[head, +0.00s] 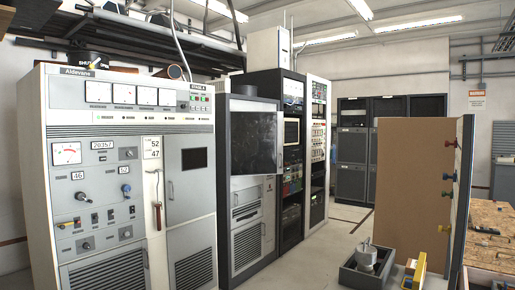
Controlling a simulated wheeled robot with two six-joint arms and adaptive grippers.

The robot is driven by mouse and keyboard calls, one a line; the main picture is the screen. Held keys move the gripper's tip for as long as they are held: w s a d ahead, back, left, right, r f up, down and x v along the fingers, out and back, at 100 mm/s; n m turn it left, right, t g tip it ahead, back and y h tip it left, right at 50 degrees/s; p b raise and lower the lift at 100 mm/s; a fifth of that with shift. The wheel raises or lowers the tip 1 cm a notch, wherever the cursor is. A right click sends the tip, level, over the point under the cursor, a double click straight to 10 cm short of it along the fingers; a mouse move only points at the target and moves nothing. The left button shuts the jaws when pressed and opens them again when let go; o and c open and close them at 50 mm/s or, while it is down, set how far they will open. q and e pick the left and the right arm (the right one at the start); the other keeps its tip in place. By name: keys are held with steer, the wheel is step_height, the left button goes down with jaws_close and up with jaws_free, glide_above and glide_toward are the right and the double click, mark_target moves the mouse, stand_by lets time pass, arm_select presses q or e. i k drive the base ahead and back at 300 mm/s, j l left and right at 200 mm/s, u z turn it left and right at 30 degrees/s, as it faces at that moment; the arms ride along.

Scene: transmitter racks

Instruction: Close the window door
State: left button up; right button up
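The window door (253,143) is a dark glass panel in a thin frame on the upper part of the grey-framed rack in the middle of the head view. A small handle shows near its right edge. Its lower edge seems to stand out from the rack front, as if ajar, but I cannot tell the angle for certain. Neither of my grippers shows in the head view, and nothing of mine touches the door.
A white-grey transmitter cabinet (128,122) stands at left. Black equipment racks (292,125) adjoin at right. A grey tray (366,271), a brown board (410,190) and a wooden workbench (490,240) stand at right. Bare floor (315,250) lies before the racks.

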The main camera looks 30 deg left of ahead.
mark_target(256, 137)
steer(key=i+j+u, duration=0.1)
steer(key=j, duration=0.3)
steer(key=i+j+u, duration=0.1)
steer(key=j, duration=0.3)
steer(key=i+j+u, duration=0.1)
steer(key=i+j, duration=0.15)
steer(key=i+j+u, duration=1.1)
steer(key=i, duration=0.35)
steer(key=l, duration=0.1)
